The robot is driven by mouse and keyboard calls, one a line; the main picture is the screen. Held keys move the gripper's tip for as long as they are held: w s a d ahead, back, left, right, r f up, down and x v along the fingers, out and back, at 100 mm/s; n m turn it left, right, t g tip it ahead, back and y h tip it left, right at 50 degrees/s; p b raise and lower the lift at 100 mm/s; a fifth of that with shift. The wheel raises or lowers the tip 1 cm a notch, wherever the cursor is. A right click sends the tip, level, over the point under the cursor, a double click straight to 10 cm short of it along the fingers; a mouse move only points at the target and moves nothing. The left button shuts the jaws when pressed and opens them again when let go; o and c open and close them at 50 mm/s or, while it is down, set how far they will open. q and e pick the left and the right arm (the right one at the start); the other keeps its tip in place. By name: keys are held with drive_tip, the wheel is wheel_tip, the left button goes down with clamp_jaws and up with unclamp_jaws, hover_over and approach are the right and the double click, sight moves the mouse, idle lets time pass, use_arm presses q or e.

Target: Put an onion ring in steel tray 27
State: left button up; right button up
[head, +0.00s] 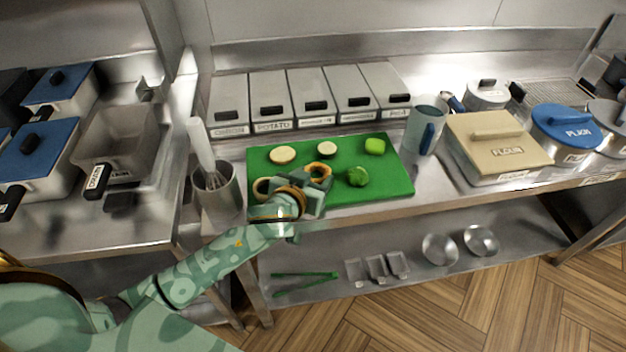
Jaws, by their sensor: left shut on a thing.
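My left gripper (318,179) reaches over the green cutting board (397,182) and is shut on an orange-brown onion ring (320,168) at its fingertips, low over the board. The fingers hide part of this ring, and I cannot tell whether it still touches the board. Another ring (262,188) lies at the board's left front, partly behind my arm. I cannot read a number 27 on any steel tray. Small steel trays (376,267) stand on the lower shelf. My right gripper is out of view.
Lidded bins (312,97) line the back. A utensil pot (217,192) stands left, a mug (426,125) right. A steel basin (121,135) sits on the left counter.

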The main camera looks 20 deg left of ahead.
use_arm(q)
drive_tip(key=o, duration=0.8)
drive_tip(key=shift+c, duration=0.2)
